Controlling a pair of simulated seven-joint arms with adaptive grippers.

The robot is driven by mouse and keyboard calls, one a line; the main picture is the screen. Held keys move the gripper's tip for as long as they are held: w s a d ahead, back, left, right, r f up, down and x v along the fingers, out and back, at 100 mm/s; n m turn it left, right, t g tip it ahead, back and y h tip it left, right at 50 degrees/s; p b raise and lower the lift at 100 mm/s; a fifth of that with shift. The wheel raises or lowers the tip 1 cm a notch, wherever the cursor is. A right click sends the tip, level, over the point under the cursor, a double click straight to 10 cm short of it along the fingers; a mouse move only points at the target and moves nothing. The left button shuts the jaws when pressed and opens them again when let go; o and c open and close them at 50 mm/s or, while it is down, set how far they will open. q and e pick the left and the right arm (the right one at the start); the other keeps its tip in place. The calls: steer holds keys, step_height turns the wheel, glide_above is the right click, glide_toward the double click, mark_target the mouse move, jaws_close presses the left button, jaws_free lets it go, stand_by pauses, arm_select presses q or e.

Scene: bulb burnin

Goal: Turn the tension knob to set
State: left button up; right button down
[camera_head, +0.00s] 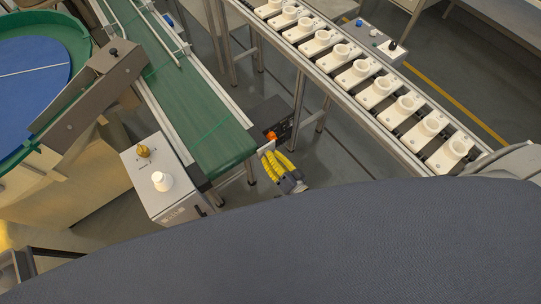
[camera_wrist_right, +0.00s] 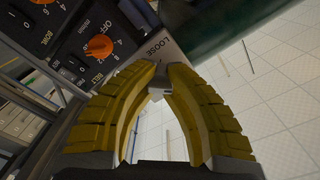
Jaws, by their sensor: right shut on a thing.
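My right gripper (camera_head: 269,154) has yellow ribbed fingers and reaches to the near end of the green conveyor in the head view. In the right wrist view, its fingertips (camera_wrist_right: 166,70) are closed on a small light grey piece (camera_wrist_right: 159,85), which I take to be the tension knob. It sits at the end of a pale plate (camera_wrist_right: 166,50) that carries the word LOOSE. The fingers hide most of the knob, and its pointer and any set mark cannot be made out. My left gripper is not in view.
A dark control panel with an orange knob (camera_wrist_right: 99,47) lies beside the fingers. The green conveyor (camera_head: 217,142) is close by. A grey box (camera_head: 160,195) with a brass knob and white bulb stands left. A rail of white sockets (camera_head: 380,88) runs at right.

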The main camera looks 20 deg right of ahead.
steer(key=m, duration=0.4)
steer(key=shift+w+r+m, duration=0.1)
steer(key=shift+m, duration=0.2)
steer(key=m, duration=0.4)
steer(key=shift+d+m, duration=0.1)
steer(key=shift+m, duration=0.2)
steer(key=c, duration=1.2)
jaws_free()
steer(key=shift+v, duration=6.05)
